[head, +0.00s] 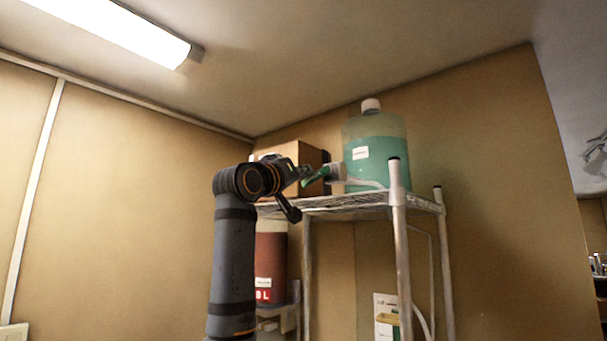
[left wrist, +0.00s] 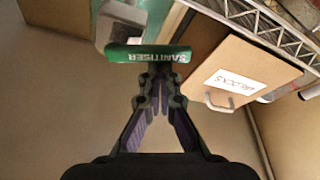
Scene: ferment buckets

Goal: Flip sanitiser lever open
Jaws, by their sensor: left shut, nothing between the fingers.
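The sanitiser jug (head: 375,150) is a large clear container of green liquid with a white cap, standing on top of the wire rack. A grey tap (head: 337,173) sticks out at its left with a green lever (head: 316,178) pointing down-left. In the left wrist view the lever (left wrist: 148,54) is a green bar marked SANITISER, lying across the fingertips, beside the grey tap body (left wrist: 120,20). My left gripper (head: 303,174) is shut and empty, its tips at the lever; in the wrist view the tips (left wrist: 160,76) appear to meet its edge. Contact is not certain. My right gripper is out of view.
A cardboard box (head: 312,157) stands behind the tap on the rack (head: 345,203); its label shows in the wrist view (left wrist: 233,75). A dark red container (head: 270,262) sits on a lower level. The space left of my arm is clear.

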